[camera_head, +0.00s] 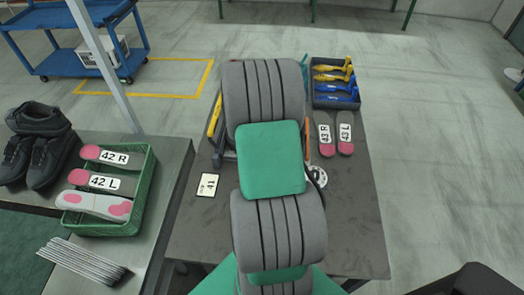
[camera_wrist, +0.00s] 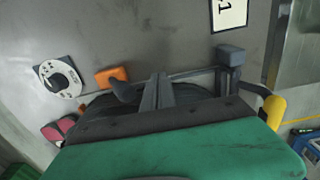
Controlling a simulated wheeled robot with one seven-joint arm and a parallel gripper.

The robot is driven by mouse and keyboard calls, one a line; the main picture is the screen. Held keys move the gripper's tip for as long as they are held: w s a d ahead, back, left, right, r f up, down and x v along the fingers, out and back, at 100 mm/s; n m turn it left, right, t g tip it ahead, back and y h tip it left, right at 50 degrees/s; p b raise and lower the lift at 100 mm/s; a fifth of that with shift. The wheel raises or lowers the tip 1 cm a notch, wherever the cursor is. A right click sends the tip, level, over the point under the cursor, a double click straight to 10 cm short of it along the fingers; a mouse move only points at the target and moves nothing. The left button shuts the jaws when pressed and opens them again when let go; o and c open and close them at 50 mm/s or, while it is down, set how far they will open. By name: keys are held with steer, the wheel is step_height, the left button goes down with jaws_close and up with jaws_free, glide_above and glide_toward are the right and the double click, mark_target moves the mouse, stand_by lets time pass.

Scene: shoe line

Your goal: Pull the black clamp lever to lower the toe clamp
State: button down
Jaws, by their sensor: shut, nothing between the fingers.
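My gripper (camera_wrist: 158,76) shows in the wrist view as two grey fingers side by side, shut with nothing between them. They are over the clamp fixture, close to its thin metal rod. A dark rounded piece (camera_wrist: 122,91) lies just left of the fingertips; I cannot tell whether it is the black clamp lever. A grey block (camera_wrist: 231,56) stands on the fixture to the right, with a yellow handle (camera_wrist: 273,111) beyond it. The yellow handle also shows in the head view (camera_head: 215,116). My arm hides most of the fixture there, and the toe clamp cannot be made out.
An orange block (camera_wrist: 112,77) and a white dial (camera_wrist: 61,79) lie left of the fingers. A number card (camera_head: 207,185) lies on the table (camera_head: 350,225). A tool tray (camera_head: 335,103) and insoles (camera_head: 345,138) are right; a green crate (camera_head: 100,228) stands left.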

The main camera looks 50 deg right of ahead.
steer(key=shift+s+d, duration=0.45)
steer(key=shift+s, duration=0.15)
steer(key=shift+s+d, duration=0.4)
steer(key=shift+s, duration=0.2)
steer(key=shift+s+d, duration=0.15)
steer(key=shift+s, duration=0.05)
steer(key=shift+s+f, duration=0.1)
steer(key=shift+f, duration=0.05)
steer(key=shift+w+a, duration=0.4)
steer(key=shift+w, duration=0.1)
step_height(320, 180, up, 9)
steer(key=p, duration=0.6)
steer(key=shift+w, duration=0.25)
